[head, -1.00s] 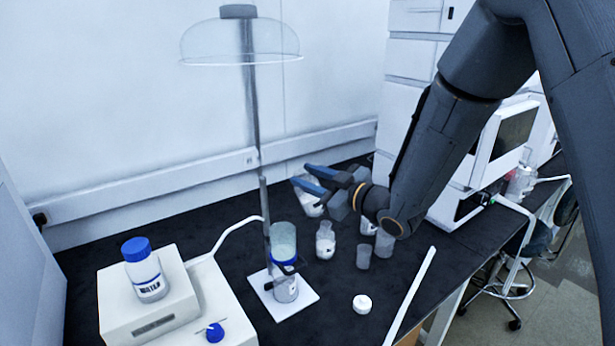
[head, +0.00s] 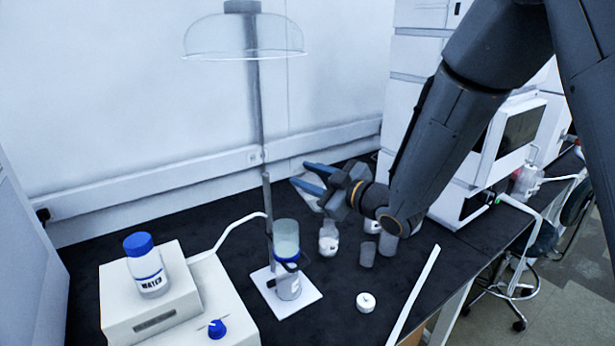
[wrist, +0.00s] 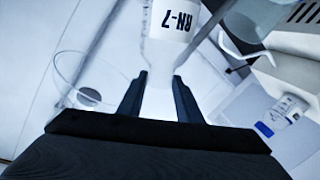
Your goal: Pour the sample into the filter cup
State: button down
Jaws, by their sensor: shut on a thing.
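My gripper (head: 318,180) is shut on a whitish bottle with a dark "RN-7" label (wrist: 175,22). In the wrist view the fingers grip the pale neck below the label, and the label reads upside down. In the head view the fingers and wrist mostly hide this bottle. The filter cup (head: 286,236) is a clear cylinder with a blue band, held upright on a rod stand with a white base (head: 310,291). My gripper is behind and to the right of the cup, apart from it. What is inside the held bottle is unclear.
A water bottle (head: 148,266) with a blue cap stands on a white device (head: 196,312). Small vessels (head: 328,242) stand below my arm. A white cap (head: 366,302) lies in front. The dark bench is clear at the left back.

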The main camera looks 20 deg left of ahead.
jog(key=shift+a+f+n+b, duration=0.1)
jog(key=shift+f+n+b, duration=0.05)
jog(key=shift+n+b, duration=0.15)
jog(key=shift+s+f+n, duration=0.1)
jog(key=shift+n, duration=0.2)
dwell(0.4)
jog(key=shift+b, duration=0.3)
jog(key=shift+s+f+n+h+b, duration=0.1)
jog(key=shift+f+n+h+b, duration=0.25)
jog(key=shift+n+b, duration=0.15)
jog(key=shift+a, duration=0.1)
jog(key=shift+s+f+n+b, duration=0.1)
jog(key=shift+f+n+b, duration=0.25)
jog(key=shift+n+b, duration=0.2)
